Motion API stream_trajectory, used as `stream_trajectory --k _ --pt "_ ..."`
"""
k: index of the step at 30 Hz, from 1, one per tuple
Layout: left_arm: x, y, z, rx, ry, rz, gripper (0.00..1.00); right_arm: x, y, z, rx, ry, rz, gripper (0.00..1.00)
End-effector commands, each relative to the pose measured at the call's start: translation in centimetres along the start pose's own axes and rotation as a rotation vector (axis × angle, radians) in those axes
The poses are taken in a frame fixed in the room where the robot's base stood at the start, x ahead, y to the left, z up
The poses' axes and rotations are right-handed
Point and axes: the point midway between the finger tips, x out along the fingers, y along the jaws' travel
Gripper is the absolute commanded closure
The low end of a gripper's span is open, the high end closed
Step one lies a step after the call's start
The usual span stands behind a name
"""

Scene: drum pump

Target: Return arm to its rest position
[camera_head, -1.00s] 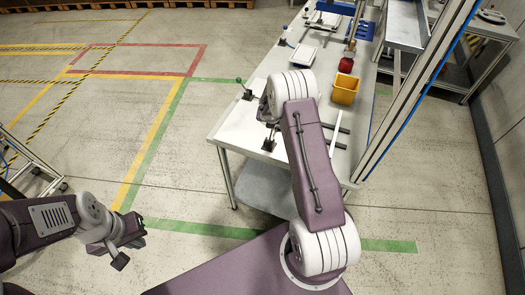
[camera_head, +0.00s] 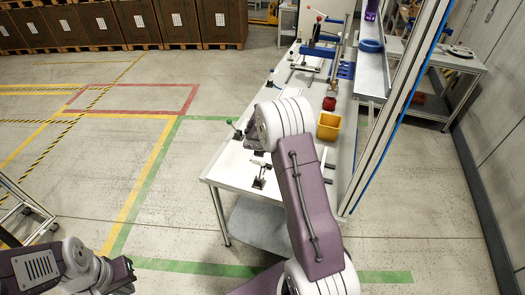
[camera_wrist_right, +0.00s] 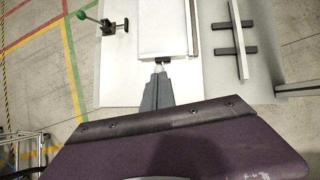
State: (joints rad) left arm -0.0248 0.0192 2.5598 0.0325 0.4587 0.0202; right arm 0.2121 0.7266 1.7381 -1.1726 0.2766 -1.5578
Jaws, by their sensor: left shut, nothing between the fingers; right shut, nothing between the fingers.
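My left gripper (camera_head: 128,283) is at the bottom left of the head view, at the end of the left arm, over open floor and clear of the table. It is shut and empty. My right arm (camera_head: 308,205) reaches forward over the near end of the white worktable (camera_head: 222,172). Its wrist hides much of the right gripper in the head view. In the right wrist view, the right gripper (camera_wrist_right: 160,68) is shut and empty, its tips pointing at the near edge of a white plate (camera_wrist_right: 163,28). I cannot tell whether they touch.
A green-knobbed clamp (camera_wrist_right: 110,25) stands left of the right gripper; rails (camera_wrist_right: 240,45) lie to its right. A yellow bin (camera_head: 328,126) and a red object (camera_head: 329,103) are farther along the table. A post (camera_head: 400,105) rises on the right.

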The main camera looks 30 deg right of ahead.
Motion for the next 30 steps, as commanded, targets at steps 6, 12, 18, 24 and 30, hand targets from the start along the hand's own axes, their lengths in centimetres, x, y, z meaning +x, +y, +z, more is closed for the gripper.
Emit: stream_trajectory --k 6,12,18,24,30 --pt "0.0 0.0 0.0 0.0 0.0 0.0 1.0 0.1 0.0 0.0 0.0 0.0 0.0 1.0" --pt "0.1 0.0 0.0 0.0 0.0 0.0 1.0 0.1 0.0 -0.1 0.0 0.0 0.0 1.0" --pt "4.8 -0.1 0.5 0.0 0.0 0.0 1.0 -2.0 3.9 -0.3 -0.013 -0.079 0.087 1.0" --pt "10.1 -0.2 1.1 0.0 -0.001 0.0 1.0 -7.6 2.1 -13.5 0.716 0.143 0.067 1.0" --pt "10.7 -0.2 1.1 0.0 0.0 0.0 1.0 -11.7 -3.3 -27.4 1.825 0.361 -0.354 1.0"
